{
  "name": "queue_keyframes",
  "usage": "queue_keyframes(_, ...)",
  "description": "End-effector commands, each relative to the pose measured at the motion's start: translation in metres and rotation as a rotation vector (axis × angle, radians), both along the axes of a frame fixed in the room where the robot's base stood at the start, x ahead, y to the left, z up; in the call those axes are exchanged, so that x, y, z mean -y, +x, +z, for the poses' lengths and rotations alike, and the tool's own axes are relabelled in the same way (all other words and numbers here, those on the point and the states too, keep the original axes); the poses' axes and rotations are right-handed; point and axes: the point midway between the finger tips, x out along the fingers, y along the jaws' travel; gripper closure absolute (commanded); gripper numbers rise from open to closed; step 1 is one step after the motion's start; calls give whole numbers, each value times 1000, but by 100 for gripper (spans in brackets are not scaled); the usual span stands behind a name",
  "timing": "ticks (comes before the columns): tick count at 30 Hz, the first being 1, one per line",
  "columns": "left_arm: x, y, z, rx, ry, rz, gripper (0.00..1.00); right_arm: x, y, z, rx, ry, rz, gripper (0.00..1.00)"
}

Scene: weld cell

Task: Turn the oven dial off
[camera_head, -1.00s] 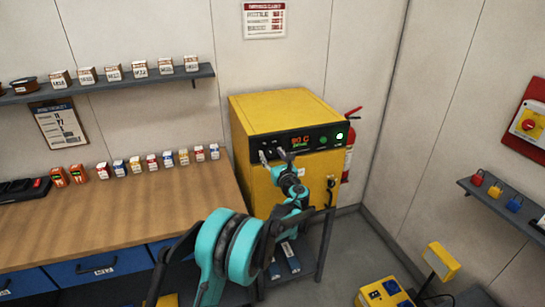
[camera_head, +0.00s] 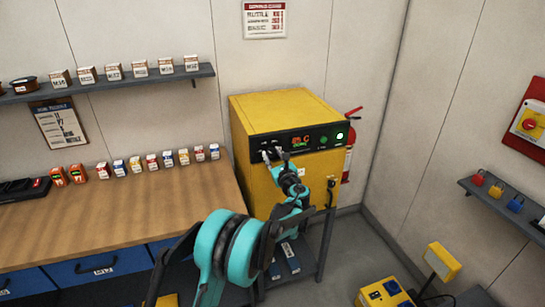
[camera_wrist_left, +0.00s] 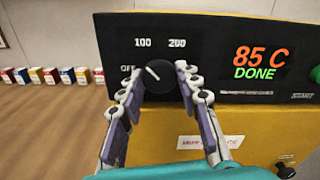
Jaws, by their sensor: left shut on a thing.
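The yellow oven (camera_head: 262,112) stands at the back right, with a black control panel across its top front. Its round black dial (camera_wrist_left: 158,84) shows in the left wrist view; its white pointer line points up-left, between the OFF and 100 marks. My left gripper (camera_wrist_left: 158,75) is shut on the dial, one finger on each side. In the head view the left gripper (camera_head: 272,154) is at the panel's left end and hides most of the dial. The oven display (camera_wrist_left: 258,62) reads 85 C DONE. My right gripper is not in view.
A wooden workbench (camera_head: 130,215) with several small boxes along its back is left of the oven. A red extinguisher (camera_head: 349,145) stands behind the oven's right side. A wall shelf (camera_head: 110,84) is above the bench. A yellow box (camera_head: 385,293) is on the floor at right.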

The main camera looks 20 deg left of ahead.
Motion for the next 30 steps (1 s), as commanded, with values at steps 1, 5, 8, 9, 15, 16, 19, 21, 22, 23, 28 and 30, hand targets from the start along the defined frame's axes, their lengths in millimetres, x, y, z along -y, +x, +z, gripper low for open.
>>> queue_keyframes(1, 0, 0, -1, 24, -35, 0, 96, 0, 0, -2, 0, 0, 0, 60)
queue_keyframes(5, 1, 0, 0, 93, -137, -1, 96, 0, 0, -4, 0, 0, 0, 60)
queue_keyframes(8, 1, 0, 0, 146, -216, -1, 96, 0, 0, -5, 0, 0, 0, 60)
queue_keyframes(9, 1, 0, 0, 167, -247, -1, 96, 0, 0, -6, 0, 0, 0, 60)
queue_keyframes(15, 1, 0, 0, 269, -399, 0, 96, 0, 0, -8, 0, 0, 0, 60)
queue_keyframes(16, 1, 0, 0, 283, -419, 0, 96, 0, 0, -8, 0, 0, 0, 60)
queue_keyframes(19, 1, 0, 0, 327, -484, 0, 96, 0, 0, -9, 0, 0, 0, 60)
queue_keyframes(21, 1, 0, 0, 355, -525, 0, 96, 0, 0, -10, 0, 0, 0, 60)
queue_keyframes(22, 1, 1, 1, 366, -541, 0, 96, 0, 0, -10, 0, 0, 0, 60)
queue_keyframes(23, 1, 0, 1, 376, -556, 0, 96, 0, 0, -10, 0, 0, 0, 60)
queue_keyframes(28, 1, 1, 1, 423, -626, 0, 96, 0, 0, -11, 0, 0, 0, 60)
queue_keyframes(30, 1, 1, 1, 436, -645, 0, 96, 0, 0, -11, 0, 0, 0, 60)
